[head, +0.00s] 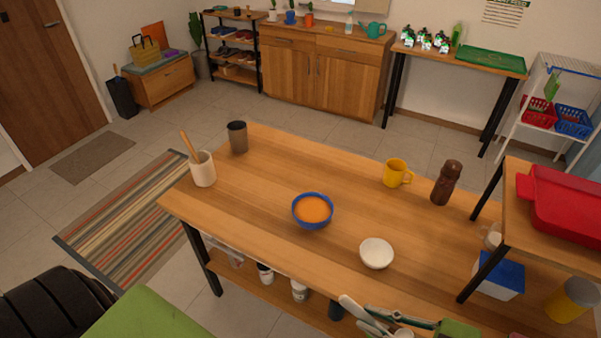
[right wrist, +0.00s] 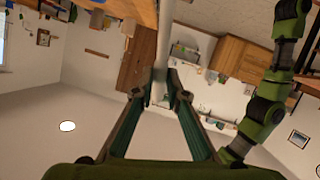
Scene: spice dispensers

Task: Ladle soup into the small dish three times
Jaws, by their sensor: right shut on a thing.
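A blue bowl (head: 297,218) of orange soup (head: 313,208) stands upright mid-table. A small white dish (head: 376,254) sits to its lower right and looks empty. My right gripper (head: 365,318) is at the bottom edge of the head view, in front of the small dish and apart from it. In the right wrist view it is shut on a long pale grey handle (right wrist: 164,45), which looks like the ladle's. The ladle's scoop cannot be made out. My left gripper is not in view.
On the wooden table (head: 270,172) stand a crock with wooden utensils (head: 203,170), a dark cup (head: 237,137), a yellow mug (head: 396,172) and a brown mill (head: 446,183). A raised shelf with a red dish (head: 565,203) is at right.

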